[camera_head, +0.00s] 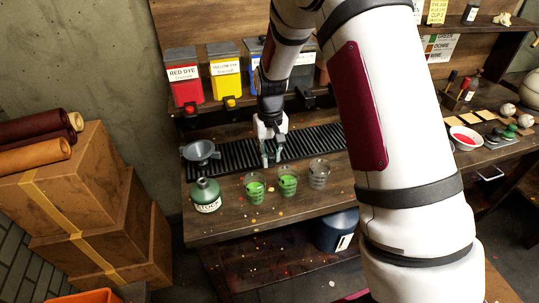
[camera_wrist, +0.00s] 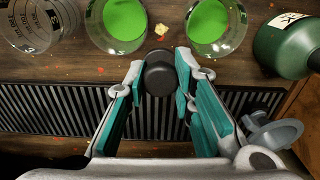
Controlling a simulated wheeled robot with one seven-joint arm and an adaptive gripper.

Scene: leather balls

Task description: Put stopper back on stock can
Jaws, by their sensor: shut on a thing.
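The stock can (camera_head: 206,197) is a dark green bottle with a white label. It stands upright at the left front of the bench, and its body also shows at the right edge of the wrist view (camera_wrist: 280,48). The black stopper (camera_wrist: 160,79) is round and sits between the teal-padded fingertips of my gripper (camera_wrist: 158,74), which is shut on it. In the head view my gripper (camera_head: 271,156) is over the ribbed strip, behind the glasses and to the right of the can. The stopper is hard to make out there.
Two glasses of green liquid (camera_head: 254,188) (camera_head: 287,183) and an empty glass (camera_head: 319,174) stand in a row right of the can. A grey funnel (camera_head: 201,151) is behind the can. Red (camera_head: 184,78) and yellow (camera_head: 226,76) dye dispensers line the back.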

